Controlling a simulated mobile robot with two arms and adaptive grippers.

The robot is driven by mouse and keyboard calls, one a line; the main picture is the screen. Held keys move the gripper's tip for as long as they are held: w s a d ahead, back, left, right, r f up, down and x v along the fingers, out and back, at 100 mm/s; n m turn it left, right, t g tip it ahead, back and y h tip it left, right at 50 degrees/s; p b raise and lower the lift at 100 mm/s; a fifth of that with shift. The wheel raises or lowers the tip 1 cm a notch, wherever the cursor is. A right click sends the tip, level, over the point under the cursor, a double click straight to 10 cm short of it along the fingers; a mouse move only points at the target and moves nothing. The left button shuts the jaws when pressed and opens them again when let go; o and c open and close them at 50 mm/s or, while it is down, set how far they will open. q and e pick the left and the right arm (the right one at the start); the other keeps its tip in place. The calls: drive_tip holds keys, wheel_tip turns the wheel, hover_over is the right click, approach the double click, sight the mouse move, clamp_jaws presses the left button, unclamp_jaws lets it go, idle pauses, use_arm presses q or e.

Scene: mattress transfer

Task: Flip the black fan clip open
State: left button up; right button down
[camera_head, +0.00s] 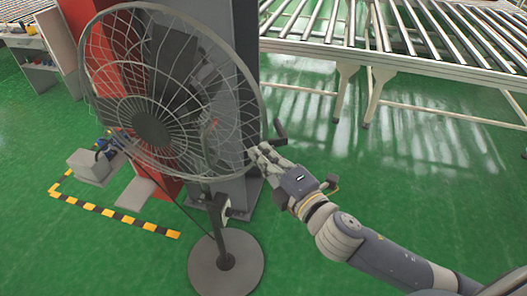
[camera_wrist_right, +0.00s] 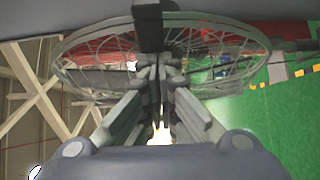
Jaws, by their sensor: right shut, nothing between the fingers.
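The pedestal fan (camera_head: 152,122) stands at the left centre of the head view, with a round wire cage, dark hub, pole and round base. My right gripper (camera_head: 254,153) comes in from the right, with its fingertips at the right rim of the cage. It is shut and empty. In the right wrist view my right gripper (camera_wrist_right: 158,72) points at the near rim of the cage (camera_wrist_right: 85,45), its fingers together. The black fan clip cannot be made out for sure; the fingers and dark parts crowd that stretch of rim. Whether fingertips touch the rim is unclear. My left gripper is out of view.
A red and grey column (camera_head: 245,100) stands close behind the fan. A roller conveyor (camera_head: 400,62) runs across the back right. Black and yellow floor tape (camera_head: 125,217) lies at the left. The green floor in front of the conveyor is open.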

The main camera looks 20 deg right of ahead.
drive_tip(key=shift+w+a, duration=0.15)
idle(0.3)
drive_tip(key=shift+s+d+f+n+g+y+b, duration=0.1)
drive_tip(key=shift+s+d+n+g+y+b, duration=0.2)
drive_tip(key=shift+n+y, duration=0.45)
drive_tip(key=shift+s+d+n+g+y+b, duration=0.1)
drive_tip(key=shift+d+n+g+y+b, duration=0.2)
drive_tip(key=shift+n+g+y+b, duration=0.45)
drive_tip(key=shift+s+d+n+g+y+b, duration=0.25)
drive_tip(key=shift+d+n+g+y+b, duration=0.25)
drive_tip(key=shift+d+y, duration=0.3)
drive_tip(key=shift+s+d+n+g+y+b, duration=0.25)
drive_tip(key=shift+d+n+g+y+b, duration=0.3)
drive_tip(key=shift+y, duration=0.4)
drive_tip(key=shift+s+d+n+g+y+b, duration=0.3)
drive_tip(key=shift+d+n+g+y, duration=0.25)
drive_tip(key=shift+d+y, duration=0.3)
